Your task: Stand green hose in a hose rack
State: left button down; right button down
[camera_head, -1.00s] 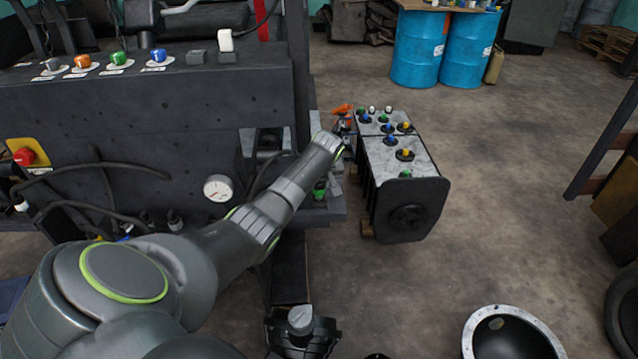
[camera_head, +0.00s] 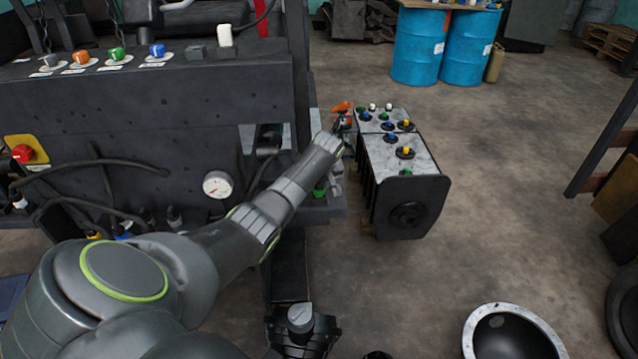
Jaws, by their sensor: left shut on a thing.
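My left arm reaches from the lower left to the block with coloured caps. My left gripper (camera_head: 343,122) is at its far end, small and partly hidden by the wrist. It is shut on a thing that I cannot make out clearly. An orange piece (camera_head: 342,107) shows right at the gripper. A small green piece (camera_head: 320,189) shows just below my forearm, at the forklift's ledge; I cannot tell whether it is the green hose. I cannot pick out the hose rack with certainty. My right gripper is not seen.
The dark block (camera_head: 408,208) with several coloured caps stands right of the forklift body (camera_head: 150,110). Orange, green and blue caps line the forklift's top, and a gauge (camera_head: 217,185) is on its side. Blue drums (camera_head: 417,48) stand behind. A round bowl (camera_head: 510,335) lies front right.

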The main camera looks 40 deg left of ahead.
pick_arm(q)
jog(key=c, duration=1)
grip_release()
jog(key=shift+o, duration=0.2)
jog(key=shift+r, duration=0.15)
